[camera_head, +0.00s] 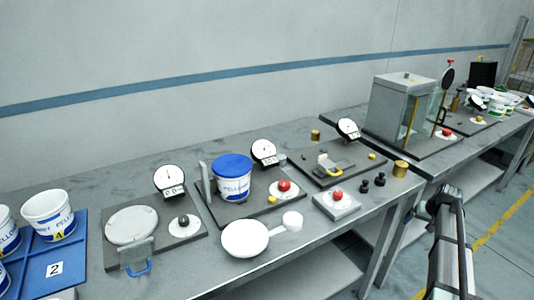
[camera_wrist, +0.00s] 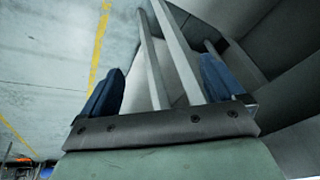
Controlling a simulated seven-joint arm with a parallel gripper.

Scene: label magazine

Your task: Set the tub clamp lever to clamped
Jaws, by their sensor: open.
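A white tub with a blue lid (camera_head: 232,174) stands upright on a dark station plate among the bench stations. A grey upright post (camera_head: 205,181) is beside its left side. A red knob (camera_head: 284,185) on a white disc and a small yellow knob (camera_head: 272,199) are at its right. I cannot tell which part is the clamp lever, or its setting. My gripper (camera_wrist: 162,65) shows in the wrist view with two blue fingers wide apart and nothing held; grey table-leg-like bars show beyond them. In the head view my arm is at the lower right, off the bench front.
A white pan (camera_head: 245,238) lies at the bench front. A plate with a blue handle (camera_head: 137,268) is left, a yellow-handled fixture (camera_head: 328,166) right. Dial gauges, a glass-sided box (camera_head: 402,108) and a brass cylinder (camera_head: 400,169) stand around. The floor right of the bench is clear.

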